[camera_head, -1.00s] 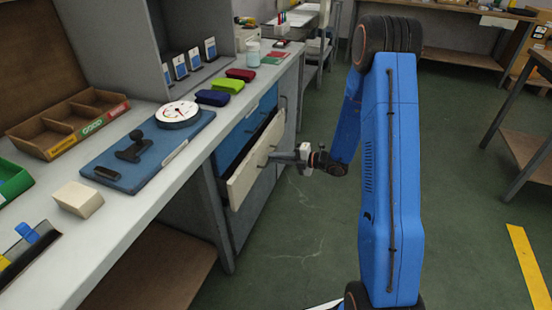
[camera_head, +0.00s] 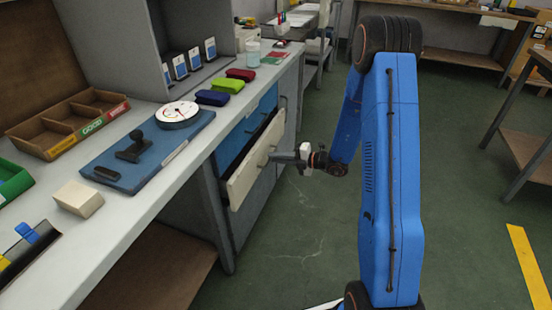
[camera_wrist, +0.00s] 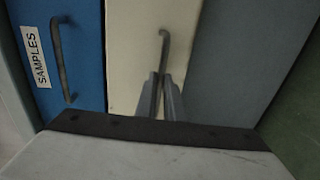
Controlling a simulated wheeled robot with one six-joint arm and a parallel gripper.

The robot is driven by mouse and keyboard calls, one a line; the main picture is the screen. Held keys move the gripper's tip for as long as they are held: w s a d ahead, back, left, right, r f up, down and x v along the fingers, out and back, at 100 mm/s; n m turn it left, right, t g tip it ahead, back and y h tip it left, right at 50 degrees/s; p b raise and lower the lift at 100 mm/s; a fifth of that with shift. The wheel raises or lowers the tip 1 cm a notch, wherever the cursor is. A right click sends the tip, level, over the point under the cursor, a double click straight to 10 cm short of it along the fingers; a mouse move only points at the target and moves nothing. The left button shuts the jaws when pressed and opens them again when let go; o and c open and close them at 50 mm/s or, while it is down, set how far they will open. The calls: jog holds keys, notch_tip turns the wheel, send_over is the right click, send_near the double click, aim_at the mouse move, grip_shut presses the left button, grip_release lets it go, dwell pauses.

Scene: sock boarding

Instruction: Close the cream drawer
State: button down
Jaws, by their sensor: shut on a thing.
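The cream drawer (camera_head: 246,172) stands partly open in the cabinet under the bench, below a blue drawer (camera_head: 236,137). In the wrist view the cream drawer front (camera_wrist: 128,60) fills the middle, with a dark upright bar handle (camera_wrist: 164,46). My gripper (camera_head: 276,156) is at the drawer front, reaching in from the right. In the wrist view my gripper (camera_wrist: 161,80) has its two fingers close together on the near end of the handle, shut on it. The exact contact is partly hidden by the fingers.
The blue drawer in the wrist view carries a SAMPLES label (camera_wrist: 37,57) and its own handle (camera_wrist: 61,60). The bench top (camera_head: 130,218) above holds a blue board (camera_head: 118,172), a dial and small boxes. The green floor right of the cabinet is clear.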

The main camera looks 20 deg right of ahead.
aim_at(264, 155)
jog(key=shift+a, duration=0.1)
jog(key=x, duration=0.4)
jog(key=shift+w+r, duration=0.15)
jog(key=shift+r, duration=0.25)
jog(key=c, duration=1.9)
grip_release()
jog(key=shift+a, duration=0.1)
jog(key=v, duration=1.7)
